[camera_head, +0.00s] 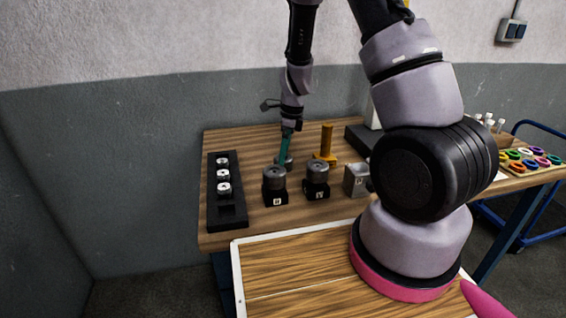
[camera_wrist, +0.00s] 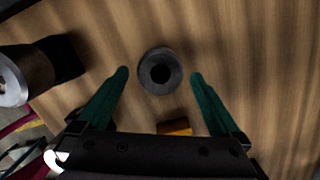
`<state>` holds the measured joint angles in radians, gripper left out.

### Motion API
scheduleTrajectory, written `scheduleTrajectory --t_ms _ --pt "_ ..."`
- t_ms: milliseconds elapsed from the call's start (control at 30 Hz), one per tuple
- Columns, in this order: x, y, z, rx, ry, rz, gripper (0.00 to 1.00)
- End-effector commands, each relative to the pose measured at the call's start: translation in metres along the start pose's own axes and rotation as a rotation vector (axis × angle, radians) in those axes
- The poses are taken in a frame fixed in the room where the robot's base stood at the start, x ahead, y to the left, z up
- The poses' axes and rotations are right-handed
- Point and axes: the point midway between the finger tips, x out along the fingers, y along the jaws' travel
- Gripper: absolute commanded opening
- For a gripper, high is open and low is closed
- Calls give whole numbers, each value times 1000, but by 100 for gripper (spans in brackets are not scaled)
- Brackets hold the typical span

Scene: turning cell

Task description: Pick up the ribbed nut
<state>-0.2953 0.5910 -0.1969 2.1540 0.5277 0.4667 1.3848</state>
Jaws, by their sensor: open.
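The ribbed nut looks to be the dark grey round piece with a central hole (camera_wrist: 160,71) on the wooden table in the wrist view. Its ribs are too small to make out. In the head view the nut (camera_head: 281,162) shows partly, at the foot of my gripper. My gripper (camera_wrist: 160,73) is open, with its two green fingers apart and one on each side of the nut, clear gaps between. In the head view my gripper (camera_head: 285,152) points down over the nut. The height of the fingertips above the table is hard to tell.
A black rack (camera_head: 235,212) with silver parts stands left. Two black blocks (camera_head: 275,195) (camera_head: 316,191) bearing grey cylinders stand in front of the nut. A yellow stand (camera_head: 326,141) is close on the right; a grey metal box (camera_head: 356,180) stands further right. Bare table lies behind.

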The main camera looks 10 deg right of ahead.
Motion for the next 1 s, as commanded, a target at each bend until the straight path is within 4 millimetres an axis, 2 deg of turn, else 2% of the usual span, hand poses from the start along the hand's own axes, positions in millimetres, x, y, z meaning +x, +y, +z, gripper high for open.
scheduleTrajectory --t_ms 100,200,467,500,567,700,1000 --pt "20 0 -1 1 1 3 100" --pt "29 0 -1 -1 1 1 100" --pt "33 0 0 -1 0 0 100" --pt "33 0 0 -1 0 0 92" --pt "33 0 0 -1 0 0 69" --pt "33 0 0 -1 0 0 16" --pt "27 -1 1 -3 -1 -2 14"
